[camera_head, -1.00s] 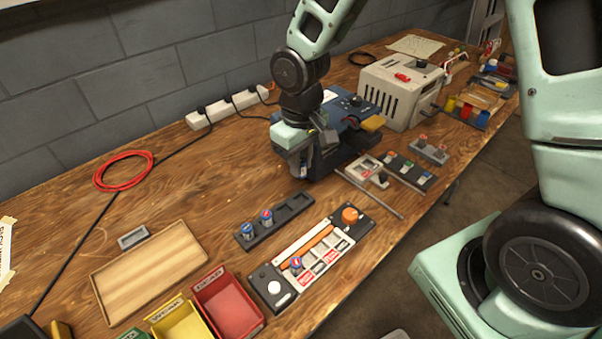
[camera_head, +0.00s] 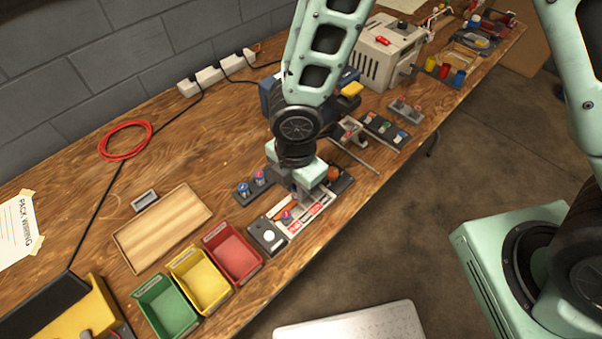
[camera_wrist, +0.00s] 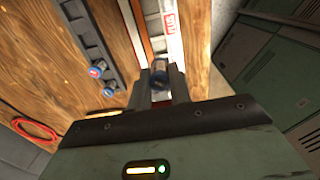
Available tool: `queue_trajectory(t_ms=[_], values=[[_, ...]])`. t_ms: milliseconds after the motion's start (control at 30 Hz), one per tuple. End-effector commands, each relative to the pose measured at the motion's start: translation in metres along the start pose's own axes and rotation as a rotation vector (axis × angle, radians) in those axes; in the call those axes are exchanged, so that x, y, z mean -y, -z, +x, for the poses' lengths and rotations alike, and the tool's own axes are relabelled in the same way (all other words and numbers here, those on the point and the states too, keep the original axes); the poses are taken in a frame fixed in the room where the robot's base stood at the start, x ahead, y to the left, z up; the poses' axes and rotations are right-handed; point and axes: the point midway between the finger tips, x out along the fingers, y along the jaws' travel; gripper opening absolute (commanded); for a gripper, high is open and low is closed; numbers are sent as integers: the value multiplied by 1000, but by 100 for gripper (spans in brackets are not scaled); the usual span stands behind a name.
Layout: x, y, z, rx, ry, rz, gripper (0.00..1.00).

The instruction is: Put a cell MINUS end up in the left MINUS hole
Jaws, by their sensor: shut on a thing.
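My gripper (camera_wrist: 160,90) is shut on a dark cell (camera_wrist: 160,68) in the wrist view. Which end of this cell is up I cannot tell. In the head view my gripper (camera_head: 301,196) is over the charger panel (camera_head: 268,236), hiding part of its holes. The panel also shows in the wrist view (camera_wrist: 173,45), with a red label partly readable. Another cell (camera_head: 287,216) stands upright in a hole at the panel's left part. Two more cells, (camera_head: 243,188) and (camera_head: 260,178), stand in the dark rack beside the panel; the rack also shows in the wrist view (camera_wrist: 90,40).
A red bin (camera_head: 236,262), a yellow bin (camera_head: 203,288) and a green bin (camera_head: 168,308) stand at the table's front edge. A wooden tray (camera_head: 160,228) lies left of the rack. A thin metal rod (camera_head: 358,158) and a small grey fixture (camera_head: 350,131) lie beyond the panel.

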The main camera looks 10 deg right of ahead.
Motion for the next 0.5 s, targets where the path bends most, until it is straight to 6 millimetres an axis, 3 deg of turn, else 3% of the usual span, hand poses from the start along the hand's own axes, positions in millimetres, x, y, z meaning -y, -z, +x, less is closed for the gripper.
queue_trajectory(t_ms=[500], values=[[0, 0, 30, 0, 0, 5, 0]])
